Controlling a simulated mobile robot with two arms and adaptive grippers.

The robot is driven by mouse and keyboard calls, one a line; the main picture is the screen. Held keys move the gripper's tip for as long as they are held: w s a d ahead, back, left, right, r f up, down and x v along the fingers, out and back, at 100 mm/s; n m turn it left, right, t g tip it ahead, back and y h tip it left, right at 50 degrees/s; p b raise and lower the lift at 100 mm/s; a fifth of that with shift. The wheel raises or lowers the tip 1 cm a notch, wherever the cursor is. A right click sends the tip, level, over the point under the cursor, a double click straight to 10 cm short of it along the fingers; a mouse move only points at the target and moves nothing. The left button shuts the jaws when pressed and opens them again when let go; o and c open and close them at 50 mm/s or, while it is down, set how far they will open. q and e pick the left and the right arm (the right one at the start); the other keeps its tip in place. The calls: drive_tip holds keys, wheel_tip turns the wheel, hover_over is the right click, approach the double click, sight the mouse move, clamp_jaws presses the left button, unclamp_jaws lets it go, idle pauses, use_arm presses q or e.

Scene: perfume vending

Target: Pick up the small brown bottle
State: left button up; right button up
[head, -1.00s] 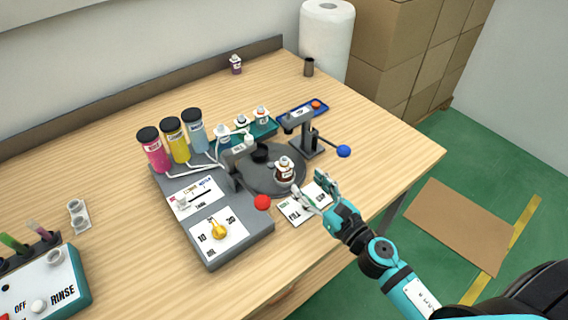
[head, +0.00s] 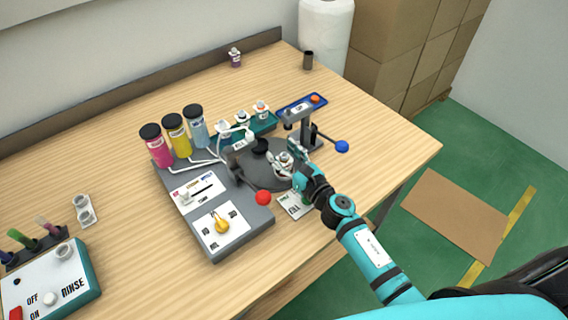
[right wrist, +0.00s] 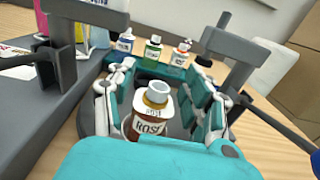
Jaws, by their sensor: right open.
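The small brown bottle (right wrist: 151,115) stands upright on the dark round turntable (head: 254,178) of the grey machine. In the right wrist view my right gripper (right wrist: 160,100) is open, with one finger on each side of the bottle. A gap shows between the bottle and the right finger; the left finger is closer to it. My left gripper is not in view.
A press with a blue-knobbed lever (head: 342,146) stands just behind the gripper. A red knob (head: 263,197) is in front. Several small bottles sit in a teal rack (head: 264,124) behind. The table's right side is clear.

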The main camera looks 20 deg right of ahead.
clamp_jaws()
drive_tip(key=shift+s, duration=0.1)
drive_tip(key=shift+f, duration=0.15)
idle(0.3)
